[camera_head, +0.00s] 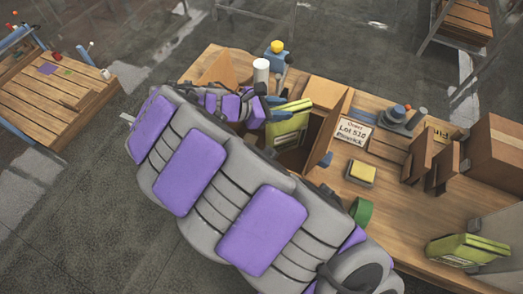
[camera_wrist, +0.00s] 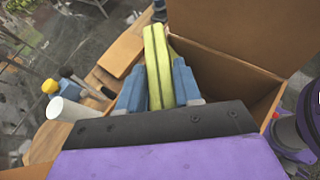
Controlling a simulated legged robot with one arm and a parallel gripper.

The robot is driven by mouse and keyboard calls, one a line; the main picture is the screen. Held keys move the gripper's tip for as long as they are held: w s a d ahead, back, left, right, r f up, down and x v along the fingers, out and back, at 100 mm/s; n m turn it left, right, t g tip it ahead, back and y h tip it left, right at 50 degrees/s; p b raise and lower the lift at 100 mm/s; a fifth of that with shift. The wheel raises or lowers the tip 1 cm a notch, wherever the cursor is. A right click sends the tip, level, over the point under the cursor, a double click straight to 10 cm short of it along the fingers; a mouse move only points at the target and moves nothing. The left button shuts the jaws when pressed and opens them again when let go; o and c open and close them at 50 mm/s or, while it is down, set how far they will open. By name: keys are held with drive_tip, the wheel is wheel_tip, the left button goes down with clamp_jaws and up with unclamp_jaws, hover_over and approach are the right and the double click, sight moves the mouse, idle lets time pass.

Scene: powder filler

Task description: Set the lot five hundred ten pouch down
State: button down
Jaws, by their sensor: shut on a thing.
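A yellow-green pouch (camera_head: 288,127) is held upright in my gripper (camera_head: 270,112) above the table, beside an open cardboard box (camera_head: 322,90). In the wrist view the pouch (camera_wrist: 158,62) stands edge-on between the two blue fingers of my gripper (camera_wrist: 158,88), which are shut on it. The open box (camera_wrist: 262,98) is just to its right there. No lot mark is readable on the held pouch. My arm hides part of the table and the box.
A white cylinder (camera_head: 261,70) stands left of the held pouch. A bare patch lies around the yellow block.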

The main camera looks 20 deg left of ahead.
drive_tip(key=f, duration=0.1)
drive_tip(key=d+f+b, duration=0.1)
drive_tip(key=d+f, duration=0.1)
drive_tip(key=f, duration=0.1)
drive_tip(key=shift+s, duration=0.1)
drive_tip(key=f, duration=0.1)
drive_tip(key=a+f+b, duration=0.1)
drive_tip(key=f, duration=0.3)
drive_tip(key=shift+a+f+b, duration=0.2)
drive_tip(key=shift+a+b, duration=0.15)
drive_tip(key=shift+b, duration=0.05)
drive_tip(key=shift+f, duration=0.3)
drive_tip(key=shift+d+r, duration=0.1)
drive_tip(key=shift+d, duration=0.65)
drive_tip(key=c, duration=1.1)
unclamp_jaws()
drive_tip(key=shift+a, duration=0.1)
drive_tip(key=o, duration=0.3)
drive_tip(key=shift+a, duration=0.55)
drive_tip(key=shift+d, duration=0.2)
drive_tip(key=shift+s+a+r, duration=0.1)
drive_tip(key=shift+s+r, duration=0.1)
drive_tip(key=shift+r, duration=0.1)
drive_tip(key=p, duration=0.3)
approach(279, 131)
drive_tip(key=shift+w+a+f, duration=0.3)
drive_tip(key=shift+f, duration=0.3)
drive_tip(key=shift+w+a+f, duration=0.25)
drive_tip(key=shift+a+f, duration=0.05)
drive_tip(key=shift+f, duration=0.3)
